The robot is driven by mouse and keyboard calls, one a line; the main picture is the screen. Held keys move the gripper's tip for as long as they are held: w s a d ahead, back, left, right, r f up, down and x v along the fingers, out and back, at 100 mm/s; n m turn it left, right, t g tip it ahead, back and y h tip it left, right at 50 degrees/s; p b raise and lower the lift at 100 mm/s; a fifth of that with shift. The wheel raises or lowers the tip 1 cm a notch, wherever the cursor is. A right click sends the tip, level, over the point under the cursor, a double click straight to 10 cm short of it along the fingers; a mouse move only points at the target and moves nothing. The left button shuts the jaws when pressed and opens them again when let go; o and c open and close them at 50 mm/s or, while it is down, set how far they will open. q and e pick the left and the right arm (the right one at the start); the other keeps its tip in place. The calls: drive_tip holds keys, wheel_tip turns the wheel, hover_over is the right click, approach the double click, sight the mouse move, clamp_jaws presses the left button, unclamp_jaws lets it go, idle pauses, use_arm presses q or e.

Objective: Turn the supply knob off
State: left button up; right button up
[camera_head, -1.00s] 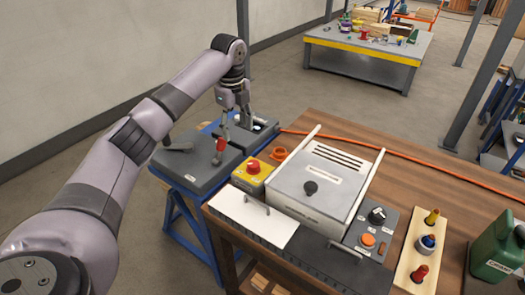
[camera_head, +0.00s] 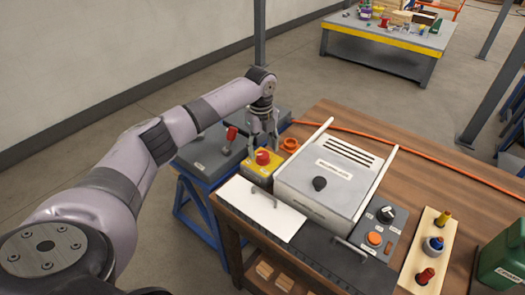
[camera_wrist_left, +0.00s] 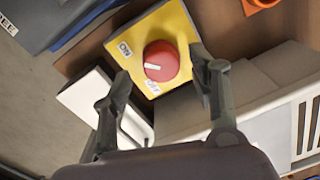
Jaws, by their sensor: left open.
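A round red knob (camera_head: 262,158) sits on a yellow box (camera_head: 257,172) at the left edge of the wooden bench. In the left wrist view the red knob (camera_wrist_left: 162,62) has a white mark on its left half. The yellow plate (camera_wrist_left: 170,30) bears an ON label and a second label below the knob, partly legible. My left gripper (camera_head: 263,142) is open just above the box. In the left wrist view its fingers (camera_wrist_left: 160,72) stand on either side of the knob, with gaps; contact is not visible. My right gripper is not in view.
A grey cabinet (camera_head: 335,180) with a black knob stands right of the box. A grey panel (camera_head: 375,228) has a black knob and orange button. A red-handled lever (camera_head: 230,136) rises from grey boxes at left.

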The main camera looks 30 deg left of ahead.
use_arm(q)
drive_tip(key=shift+w+f, duration=0.1)
drive_tip(key=shift+f, duration=1.15)
drive_tip(key=c, duration=1.2)
